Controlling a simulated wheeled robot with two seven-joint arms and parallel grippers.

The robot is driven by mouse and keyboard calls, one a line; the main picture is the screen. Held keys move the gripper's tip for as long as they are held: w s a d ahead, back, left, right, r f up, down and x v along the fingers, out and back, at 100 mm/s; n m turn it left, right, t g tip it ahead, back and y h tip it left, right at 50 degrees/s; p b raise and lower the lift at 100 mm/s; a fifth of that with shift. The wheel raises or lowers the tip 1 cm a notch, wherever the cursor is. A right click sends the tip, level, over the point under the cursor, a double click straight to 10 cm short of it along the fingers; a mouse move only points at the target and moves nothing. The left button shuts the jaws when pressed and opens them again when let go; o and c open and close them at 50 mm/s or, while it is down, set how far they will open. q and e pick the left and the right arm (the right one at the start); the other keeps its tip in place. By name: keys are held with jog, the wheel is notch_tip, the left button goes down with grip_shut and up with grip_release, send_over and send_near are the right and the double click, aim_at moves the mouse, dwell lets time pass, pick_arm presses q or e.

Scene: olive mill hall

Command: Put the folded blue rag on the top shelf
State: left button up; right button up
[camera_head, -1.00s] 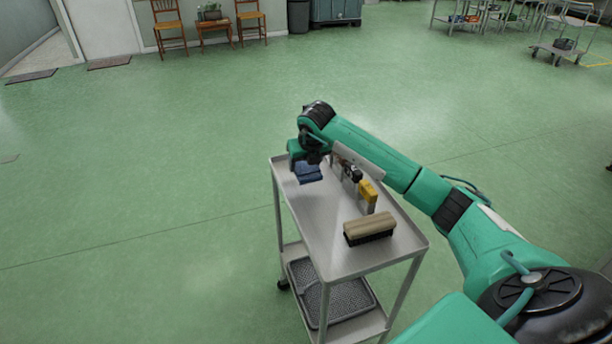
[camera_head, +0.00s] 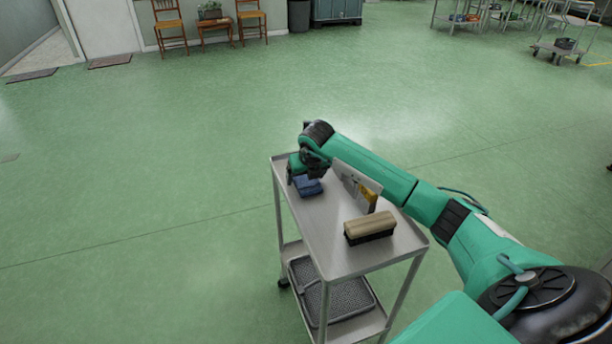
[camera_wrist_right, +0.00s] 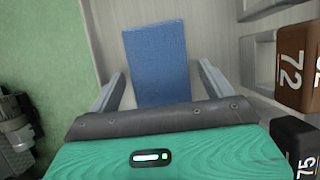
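The folded blue rag (camera_head: 311,188) lies on the top shelf (camera_head: 325,232) of a grey metal cart, near its far left end. In the right wrist view the rag (camera_wrist_right: 157,52) is a flat blue rectangle lying between and beyond my two fingers. My right gripper (camera_head: 303,176) is over the rag and hides part of it in the head view. In the wrist view the right gripper (camera_wrist_right: 160,88) is open, with a gap between each finger and the rag. My left gripper is not in view.
A wooden-backed brush (camera_head: 369,228) sits at the cart's near end, with a yellow item (camera_head: 369,193) behind it. A brown block marked 72 (camera_wrist_right: 297,66) and a black one marked 75 (camera_wrist_right: 297,142) stand right of the gripper. The lower shelf holds a dark tray (camera_head: 345,301).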

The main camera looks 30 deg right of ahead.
aim_at(309, 182)
jog(key=shift+r, duration=0.3)
jog(key=v, duration=0.5)
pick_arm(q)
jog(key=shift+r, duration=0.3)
pick_arm(e)
jog(key=v, duration=0.6)
jog(key=shift+s+r, duration=0.2)
jog(key=shift+s, duration=0.05)
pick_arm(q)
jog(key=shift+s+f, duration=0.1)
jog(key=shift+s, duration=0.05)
pick_arm(e)
jog(key=shift+a, duration=0.1)
